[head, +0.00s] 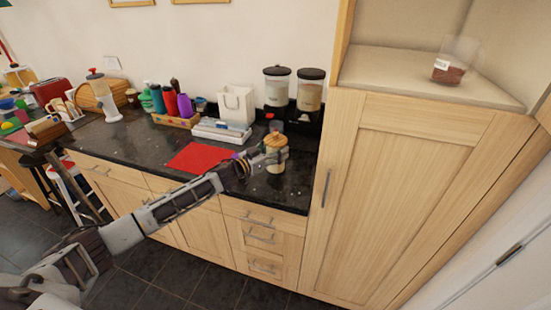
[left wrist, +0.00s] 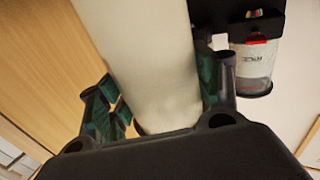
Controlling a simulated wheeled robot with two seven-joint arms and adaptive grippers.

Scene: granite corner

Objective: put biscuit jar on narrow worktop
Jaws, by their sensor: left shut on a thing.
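The biscuit jar (head: 276,158), cream with a wooden lid, is at the right end of the dark stone worktop (head: 150,146), near its front edge. My left gripper (head: 268,158) reaches it from the left and is shut on it. In the left wrist view the pale jar body (left wrist: 150,55) stands between the two green-lined fingers of the left gripper (left wrist: 165,95). I cannot tell whether the jar's base touches the worktop. My right gripper is not in view.
Two black-lidded canisters (head: 277,88) (head: 310,92) stand behind the jar. A red mat (head: 198,157), a white bag (head: 236,106) and a crate of bottles (head: 176,120) are to its left. A tall wooden cabinet (head: 405,190) closes off the right side.

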